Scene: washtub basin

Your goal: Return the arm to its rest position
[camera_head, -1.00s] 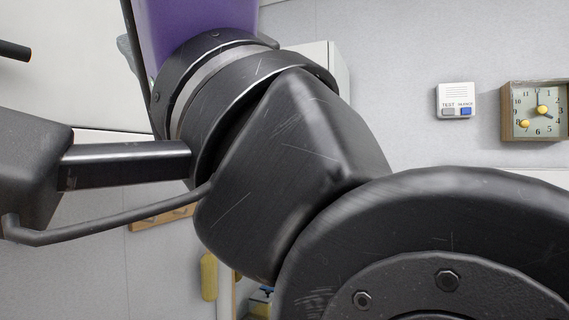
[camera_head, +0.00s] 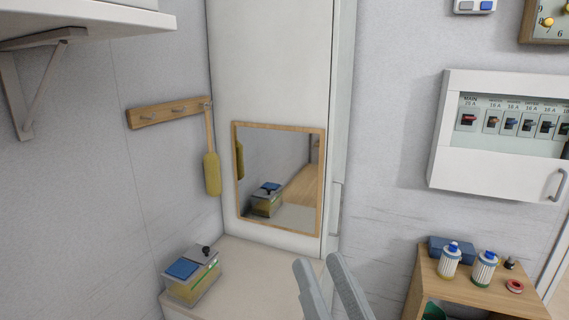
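Two pale grey bars with rounded ends (camera_head: 340,285) rise from the bottom edge, right of the middle. They stand side by side with a gap between them.
A pale counter (camera_head: 262,268) holds a clear box with a blue lid (camera_head: 193,275) in front of a wood-framed mirror (camera_head: 278,178). A peg rail (camera_head: 168,113) carries a yellow brush (camera_head: 212,172). At right are a breaker box (camera_head: 497,172) and a wooden shelf with bottles (camera_head: 490,296).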

